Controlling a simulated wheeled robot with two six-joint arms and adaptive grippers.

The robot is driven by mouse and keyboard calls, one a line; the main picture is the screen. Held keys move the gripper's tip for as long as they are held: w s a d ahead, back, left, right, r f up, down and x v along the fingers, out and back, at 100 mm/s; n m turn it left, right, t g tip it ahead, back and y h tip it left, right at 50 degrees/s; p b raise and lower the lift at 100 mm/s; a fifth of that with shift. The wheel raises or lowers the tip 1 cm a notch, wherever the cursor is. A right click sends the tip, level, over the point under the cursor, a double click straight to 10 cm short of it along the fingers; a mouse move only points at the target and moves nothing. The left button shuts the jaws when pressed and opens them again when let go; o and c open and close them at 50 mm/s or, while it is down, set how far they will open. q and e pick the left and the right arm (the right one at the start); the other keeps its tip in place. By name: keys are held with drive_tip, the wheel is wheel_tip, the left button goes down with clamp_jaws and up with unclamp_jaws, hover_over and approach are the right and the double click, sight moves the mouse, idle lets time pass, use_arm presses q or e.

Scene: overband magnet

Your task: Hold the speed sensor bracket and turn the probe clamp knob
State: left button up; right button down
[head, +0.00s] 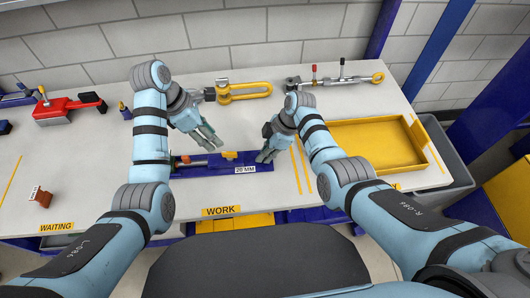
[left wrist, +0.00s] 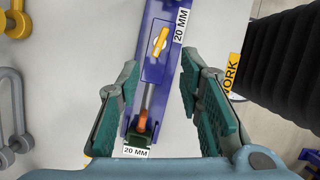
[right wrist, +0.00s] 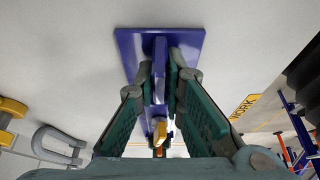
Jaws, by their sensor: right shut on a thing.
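The blue speed sensor bracket (head: 217,170) lies on the table behind the WORK label; it also shows in the left wrist view (left wrist: 154,72) and the right wrist view (right wrist: 130,45). Its yellow probe clamp knob (left wrist: 159,42) stands on top, and a grey probe (left wrist: 147,96) with an orange part runs along it. My right gripper (right wrist: 160,80) is shut on the bracket's upright blue plate at its right end. My left gripper (head: 207,137) is open and empty, above and behind the bracket. In the left wrist view, the knob lies beyond its fingertips (left wrist: 159,80).
An empty yellow tray (head: 378,146) is at the right. A yellow shackle (head: 245,91) and a turnbuckle-like tool (head: 335,80) lie at the back. A red clamp tool (head: 68,108) and a small brown block (head: 40,198) are at the left.

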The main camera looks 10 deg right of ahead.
sight(231, 152)
use_arm(q)
drive_tip(key=shift+c, duration=0.6)
drive_tip(key=m, duration=0.1)
drive_tip(key=d+f+m+g, duration=0.1)
drive_tip(key=m, duration=0.1)
drive_tip(key=w+d+f+m, duration=0.1)
drive_tip(key=shift+w+m, duration=0.1)
drive_tip(key=shift+m, duration=0.2)
drive_tip(key=x, duration=0.8)
drive_tip(key=shift+s+f, duration=0.15)
drive_tip(key=shift+s, duration=0.05)
clamp_jaws()
